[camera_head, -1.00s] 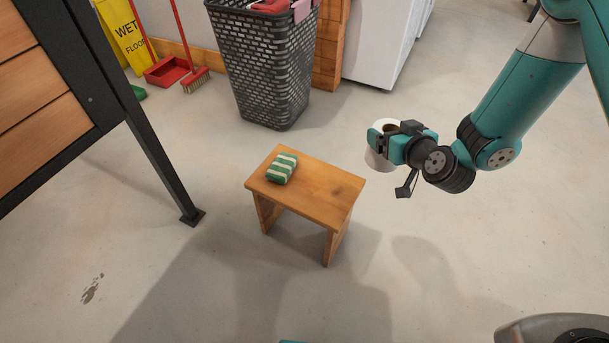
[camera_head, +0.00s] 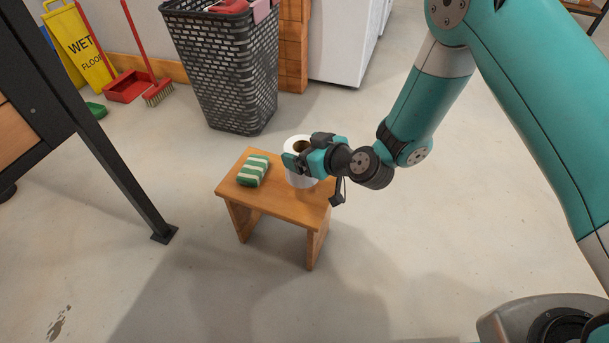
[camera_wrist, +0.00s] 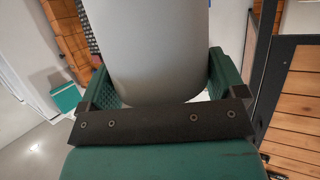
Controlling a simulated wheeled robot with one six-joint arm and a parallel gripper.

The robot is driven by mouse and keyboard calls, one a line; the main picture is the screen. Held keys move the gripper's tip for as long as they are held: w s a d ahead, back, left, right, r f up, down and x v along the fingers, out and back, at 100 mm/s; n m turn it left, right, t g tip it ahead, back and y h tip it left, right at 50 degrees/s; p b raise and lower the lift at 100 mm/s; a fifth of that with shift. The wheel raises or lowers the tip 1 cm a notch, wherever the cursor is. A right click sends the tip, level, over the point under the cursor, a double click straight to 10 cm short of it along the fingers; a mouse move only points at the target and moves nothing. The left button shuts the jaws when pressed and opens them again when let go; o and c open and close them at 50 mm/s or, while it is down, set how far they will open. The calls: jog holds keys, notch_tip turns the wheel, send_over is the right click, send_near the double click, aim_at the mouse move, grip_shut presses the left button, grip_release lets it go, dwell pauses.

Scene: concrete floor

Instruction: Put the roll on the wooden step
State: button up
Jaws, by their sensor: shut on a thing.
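The white paper roll (camera_head: 297,178) is upright between the fingers of my gripper (camera_head: 303,165), which is shut on it. In the wrist view the roll (camera_wrist: 155,50) fills the space between the two green fingers (camera_wrist: 160,85). In the head view the roll overlaps the right part of the wooden step (camera_head: 267,199). I cannot tell whether its base touches the top. A green-and-white striped block (camera_head: 252,170) lies on the left part of the step, apart from the roll.
A dark mesh basket (camera_head: 225,75) stands behind the step. A black metal leg (camera_head: 125,180) of a wood-panelled unit is to the left. A yellow wet-floor sign (camera_head: 80,45) and red dustpan (camera_head: 127,87) are at the back left. Floor in front is clear.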

notch_tip(320, 180, down, 6)
jog(key=shift+b, duration=1.15)
jog(key=o, duration=1)
jog(key=shift+r, duration=0.1)
